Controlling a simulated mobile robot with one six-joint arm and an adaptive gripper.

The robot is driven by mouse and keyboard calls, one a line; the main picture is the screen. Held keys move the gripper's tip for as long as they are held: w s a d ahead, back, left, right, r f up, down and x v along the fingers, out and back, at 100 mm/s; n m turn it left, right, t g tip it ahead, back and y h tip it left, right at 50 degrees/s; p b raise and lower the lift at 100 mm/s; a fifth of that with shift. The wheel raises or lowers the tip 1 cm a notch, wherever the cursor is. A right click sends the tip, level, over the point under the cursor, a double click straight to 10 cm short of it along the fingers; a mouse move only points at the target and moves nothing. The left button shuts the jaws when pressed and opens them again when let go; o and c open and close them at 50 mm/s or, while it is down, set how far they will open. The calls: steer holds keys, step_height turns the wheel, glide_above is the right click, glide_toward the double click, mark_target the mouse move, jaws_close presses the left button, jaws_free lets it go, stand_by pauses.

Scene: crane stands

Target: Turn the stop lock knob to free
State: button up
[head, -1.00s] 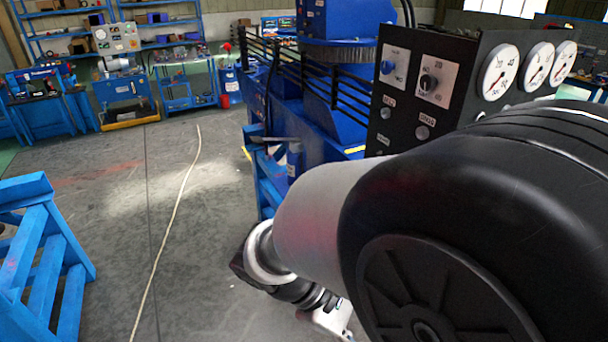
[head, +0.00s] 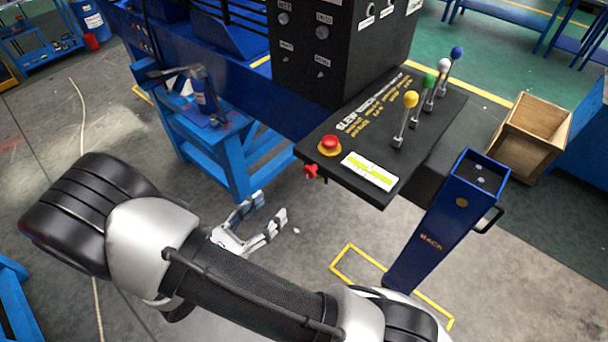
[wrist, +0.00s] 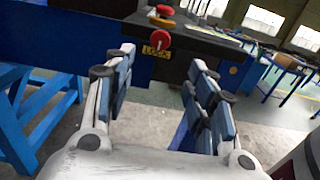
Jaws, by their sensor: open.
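A red stop lock knob (head: 311,171) sits on the front edge of the black console, below the red emergency stop button (head: 330,145) on its yellow base. In the wrist view the knob (wrist: 160,40) stands ahead, between my fingertips in the picture, with a yellow plate reading LOCK (wrist: 155,51) just below it. My gripper (head: 266,209) is open and empty, apart from the knob, to its lower left in the head view. Both padded fingers show in the wrist view (wrist: 160,66). Nothing hides the knob.
The black console (head: 348,127) carries several levers with coloured balls and a white-green label. A blue workbench (head: 238,145) with tools stands left of it. A blue pedestal marked BACK (head: 441,232) and a wooden crate (head: 532,135) stand right. Floor below my gripper is clear.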

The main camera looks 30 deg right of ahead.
mark_target(308, 174)
steer(key=x, duration=1.4)
steer(key=shift+a, duration=0.1)
steer(key=c, duration=1.1)
